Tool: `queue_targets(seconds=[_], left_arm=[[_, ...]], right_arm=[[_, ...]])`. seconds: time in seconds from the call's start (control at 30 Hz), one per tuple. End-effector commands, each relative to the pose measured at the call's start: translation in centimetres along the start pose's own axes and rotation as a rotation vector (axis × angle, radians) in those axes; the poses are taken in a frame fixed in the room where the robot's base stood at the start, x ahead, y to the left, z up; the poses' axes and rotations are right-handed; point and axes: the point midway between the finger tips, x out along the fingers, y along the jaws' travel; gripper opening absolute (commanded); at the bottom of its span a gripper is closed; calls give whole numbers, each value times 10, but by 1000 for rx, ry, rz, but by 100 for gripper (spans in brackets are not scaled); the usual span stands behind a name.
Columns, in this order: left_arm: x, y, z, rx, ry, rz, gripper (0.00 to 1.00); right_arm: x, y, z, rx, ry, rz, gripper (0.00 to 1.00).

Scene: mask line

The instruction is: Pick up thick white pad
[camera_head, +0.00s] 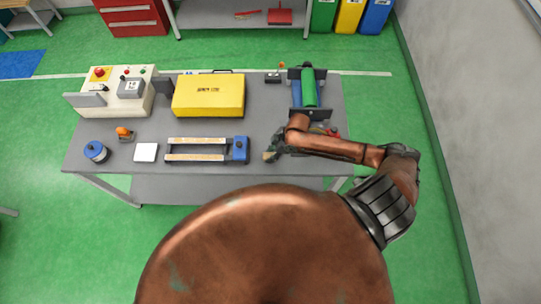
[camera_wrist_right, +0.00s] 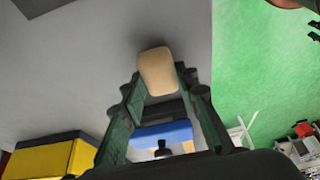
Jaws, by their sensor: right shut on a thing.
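A thick off-white pad (camera_wrist_right: 157,72) with rounded corners is held between the fingertips of my right gripper (camera_wrist_right: 160,82) in the right wrist view. It looks cream-coloured there. In the head view my right gripper (camera_head: 273,151) is over the front right part of the table, right of the blue-ended sealing device. A small tan edge of the pad (camera_head: 268,157) shows at its fingertips. My left gripper is not in view.
The grey table (camera_head: 200,135) holds a flat white square (camera_head: 146,153), a blue roll (camera_head: 96,151), a sealing device (camera_head: 195,157), a yellow case (camera_head: 208,95), a control box (camera_head: 120,90) and a green roller unit (camera_head: 308,88). Bare table lies between them.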

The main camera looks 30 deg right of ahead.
Motion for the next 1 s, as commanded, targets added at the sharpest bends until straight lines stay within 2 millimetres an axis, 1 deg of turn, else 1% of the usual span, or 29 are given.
queue_targets(seconds=[0.13,0.27,0.4,0.5,0.7,0.8,1.0], left_arm=[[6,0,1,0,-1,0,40],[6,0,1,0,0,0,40],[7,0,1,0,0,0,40],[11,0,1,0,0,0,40],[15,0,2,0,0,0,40],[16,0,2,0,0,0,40],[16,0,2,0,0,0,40]], right_arm=[[-21,2,-9,-4,2,4,9],[-44,-23,-27,-6,3,-1,9],[-72,-49,-48,-5,3,0,9],[-77,-75,-60,-4,4,-4,9],[-89,-111,-78,-2,4,-2,9],[-92,-122,-84,-1,3,-2,9],[-96,-132,-88,1,2,0,9]])
